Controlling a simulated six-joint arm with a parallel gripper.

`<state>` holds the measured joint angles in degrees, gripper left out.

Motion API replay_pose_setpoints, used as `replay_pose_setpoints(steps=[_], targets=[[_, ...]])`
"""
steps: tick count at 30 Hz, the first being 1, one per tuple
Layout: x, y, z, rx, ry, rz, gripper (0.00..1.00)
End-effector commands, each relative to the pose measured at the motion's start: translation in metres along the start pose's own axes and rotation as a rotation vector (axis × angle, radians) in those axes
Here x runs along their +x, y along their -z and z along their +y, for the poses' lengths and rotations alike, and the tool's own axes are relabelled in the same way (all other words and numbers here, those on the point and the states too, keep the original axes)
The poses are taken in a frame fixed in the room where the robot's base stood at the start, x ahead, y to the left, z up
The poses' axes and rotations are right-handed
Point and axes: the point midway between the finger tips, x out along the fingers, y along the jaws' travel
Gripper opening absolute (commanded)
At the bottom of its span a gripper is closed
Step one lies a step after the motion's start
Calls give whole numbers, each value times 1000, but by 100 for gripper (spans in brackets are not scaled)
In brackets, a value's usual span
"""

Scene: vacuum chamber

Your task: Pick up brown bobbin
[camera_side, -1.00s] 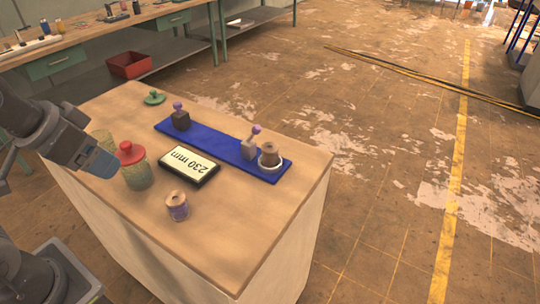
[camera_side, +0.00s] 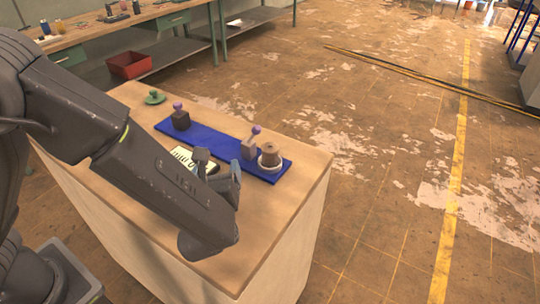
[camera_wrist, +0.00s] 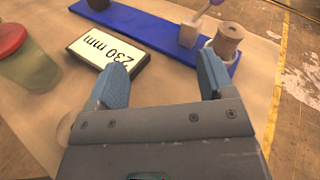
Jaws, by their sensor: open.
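A brown bobbin (camera_side: 269,154) stands upright in a white ring (camera_side: 270,166) at the right end of a blue board (camera_side: 215,143). In the wrist view the bobbin (camera_wrist: 229,38) is at the upper right, beyond my right finger. My gripper (camera_side: 219,166) is open and empty above the table, left of the bobbin and apart from it. In the wrist view my gripper (camera_wrist: 162,78) has bare tabletop between its fingers. The second bobbin is hidden behind my arm in the side view.
Two blocks with purple knobs, one left (camera_side: 181,119) and one beside the bobbin (camera_side: 251,146), stand on the board. A "230 mm" display (camera_wrist: 108,50) lies before it. A red-lidded jar (camera_wrist: 28,65) is at left. A green lid (camera_side: 154,97) lies at the back.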

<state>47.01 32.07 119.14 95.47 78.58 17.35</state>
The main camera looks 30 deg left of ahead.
Motion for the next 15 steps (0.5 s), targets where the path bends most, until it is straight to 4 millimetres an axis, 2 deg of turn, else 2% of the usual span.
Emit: replay_pose_setpoints(steps=[1, 3, 8, 11, 15], targets=[[-7, 16, -16, 69, 85, -22, 75], [-15, 31, -34, 137, 184, -53, 75], [-27, 49, -55, 213, 307, -92, 75], [-21, 51, -60, 222, 323, -99, 75], [3, 49, -66, 219, 318, -98, 75]])
